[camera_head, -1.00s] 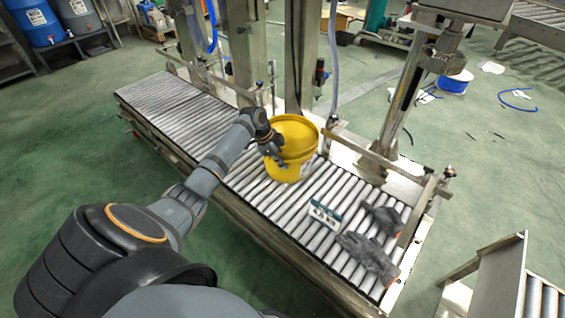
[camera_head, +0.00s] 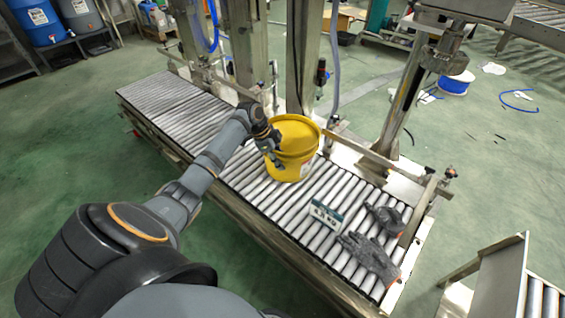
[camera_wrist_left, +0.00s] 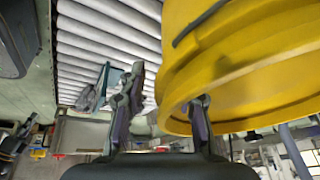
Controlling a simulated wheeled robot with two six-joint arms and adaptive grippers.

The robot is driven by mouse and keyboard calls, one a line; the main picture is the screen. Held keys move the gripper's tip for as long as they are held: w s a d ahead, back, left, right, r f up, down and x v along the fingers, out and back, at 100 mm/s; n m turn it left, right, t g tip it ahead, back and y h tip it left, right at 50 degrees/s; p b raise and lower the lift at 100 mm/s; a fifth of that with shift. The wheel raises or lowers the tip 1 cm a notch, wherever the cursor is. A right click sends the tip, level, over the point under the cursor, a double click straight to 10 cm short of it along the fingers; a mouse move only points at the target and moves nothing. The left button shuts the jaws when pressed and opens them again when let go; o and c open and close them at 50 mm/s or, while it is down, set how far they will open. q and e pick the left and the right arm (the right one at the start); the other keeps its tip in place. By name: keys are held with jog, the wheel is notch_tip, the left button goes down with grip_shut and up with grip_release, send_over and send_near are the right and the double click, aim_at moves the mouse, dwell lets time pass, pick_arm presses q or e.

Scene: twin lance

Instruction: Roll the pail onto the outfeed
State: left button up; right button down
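A yellow pail (camera_head: 292,168) with a yellow lid stands upright on the roller conveyor (camera_head: 255,193), beside the metal posts. It fills the upper right of the left wrist view (camera_wrist_left: 250,65). My left gripper (camera_head: 272,148) is at the pail's left side, near its rim. In the left wrist view its fingers (camera_wrist_left: 162,112) are spread apart; one overlaps the pail's rim, and I cannot tell whether it touches. My right gripper is not in view. The rollers continue past the pail to the lower right; no label marks the outfeed.
A small sign (camera_head: 324,214) and dark grey gloves (camera_head: 370,252) lie on the rollers right of the pail. A metal post (camera_head: 405,95) and side rail (camera_head: 365,152) stand along the far side. A separate roller section (camera_head: 540,300) is at lower right. Rollers left of the arm are bare.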

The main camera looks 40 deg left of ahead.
pick_arm(q)
jog(key=v, duration=1)
jog(key=shift+w+r, duration=0.2)
jog(key=shift+r, duration=0.1)
jog(key=shift+d, duration=0.15)
